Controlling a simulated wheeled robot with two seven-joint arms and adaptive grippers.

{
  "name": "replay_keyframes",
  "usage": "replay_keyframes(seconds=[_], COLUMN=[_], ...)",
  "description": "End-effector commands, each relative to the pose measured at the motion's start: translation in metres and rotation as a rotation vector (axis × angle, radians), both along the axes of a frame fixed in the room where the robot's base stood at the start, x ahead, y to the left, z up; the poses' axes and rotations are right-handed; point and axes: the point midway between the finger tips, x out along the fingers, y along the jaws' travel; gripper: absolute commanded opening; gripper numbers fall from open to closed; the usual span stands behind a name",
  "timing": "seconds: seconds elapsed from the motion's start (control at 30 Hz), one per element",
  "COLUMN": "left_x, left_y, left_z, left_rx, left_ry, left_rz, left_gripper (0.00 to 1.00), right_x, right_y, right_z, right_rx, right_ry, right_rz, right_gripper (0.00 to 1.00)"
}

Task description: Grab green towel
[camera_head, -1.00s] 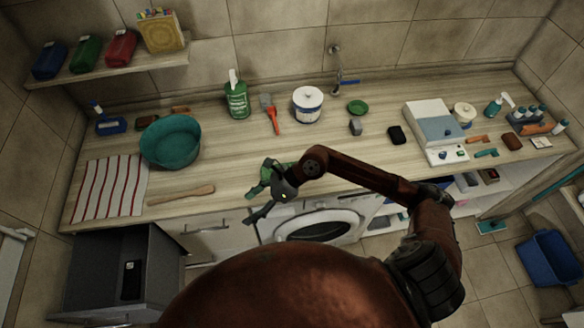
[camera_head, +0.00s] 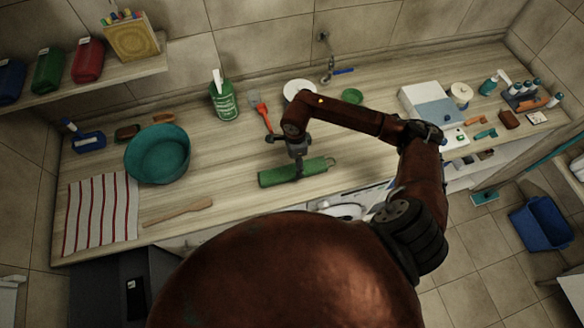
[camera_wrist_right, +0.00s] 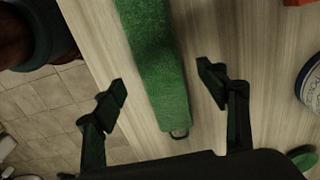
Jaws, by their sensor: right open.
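The green towel (camera_head: 290,173) lies as a long narrow roll along the front of the wooden counter, with a small loop at its right end. My right gripper (camera_head: 285,157) is open over the towel, pointing down. In the right wrist view, the towel (camera_wrist_right: 160,62) runs between the two spread fingers of the right gripper (camera_wrist_right: 166,86), with a gap on both sides. The loop end lies near the gripper's palm. The height of the fingertips over the counter is hard to tell. My left gripper is not in view.
A teal basin (camera_head: 158,155), a striped cloth (camera_head: 99,212) and a wooden stick (camera_head: 178,212) lie to the left. The counter's front edge is close to the towel.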

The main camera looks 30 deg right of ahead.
Motion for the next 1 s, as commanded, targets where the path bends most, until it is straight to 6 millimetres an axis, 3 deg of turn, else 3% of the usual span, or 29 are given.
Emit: replay_keyframes(seconds=[0.1, 0.27, 0.43, 0.7, 1.0], left_x=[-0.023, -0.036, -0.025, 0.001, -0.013], left_y=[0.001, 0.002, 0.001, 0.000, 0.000], left_z=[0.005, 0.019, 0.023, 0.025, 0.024], left_rx=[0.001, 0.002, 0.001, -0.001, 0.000], left_ry=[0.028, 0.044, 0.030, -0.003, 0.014], left_rz=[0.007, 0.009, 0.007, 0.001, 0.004], left_gripper=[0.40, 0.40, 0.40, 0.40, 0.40], right_x=[0.001, -0.001, 0.000, 0.000, -0.001], right_y=[0.004, 0.006, 0.005, 0.004, 0.004], right_z=[-0.010, -0.032, -0.053, -0.058, -0.057], right_rx=[0.004, 0.005, 0.004, 0.003, 0.004], right_ry=[0.000, 0.002, 0.000, -0.003, -0.002], right_rz=[0.005, 0.005, 0.004, 0.004, 0.003], right_gripper=[0.67, 0.67, 0.67, 0.67, 0.47])
